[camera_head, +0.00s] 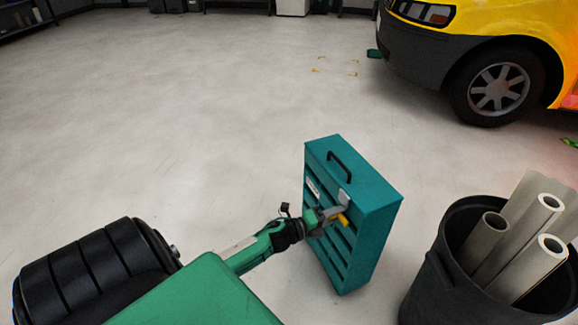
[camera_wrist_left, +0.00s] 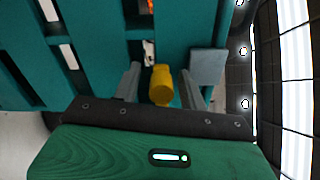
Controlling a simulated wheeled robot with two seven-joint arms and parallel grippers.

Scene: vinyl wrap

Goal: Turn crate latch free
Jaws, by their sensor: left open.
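The teal slatted crate (camera_head: 373,235) stands upright on the floor, with a black handle on its top. Its yellow latch (camera_head: 342,220) sticks out of the slatted side near the top, by a grey plate (camera_head: 344,200). My left gripper (camera_head: 330,216) is at that side, close to the latch. In the left wrist view, the yellow latch (camera_wrist_left: 161,85) lies between the two grey fingers of the open left gripper (camera_wrist_left: 160,88), with gaps on both sides. The grey plate (camera_wrist_left: 207,66) is right of it. My right gripper is not in view.
A dark bin (camera_head: 430,285) with several pale rolls (camera_head: 492,238) stands right of the crate. A yellow vehicle (camera_head: 480,50) is parked at the back right. The floor behind and left of the crate is clear.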

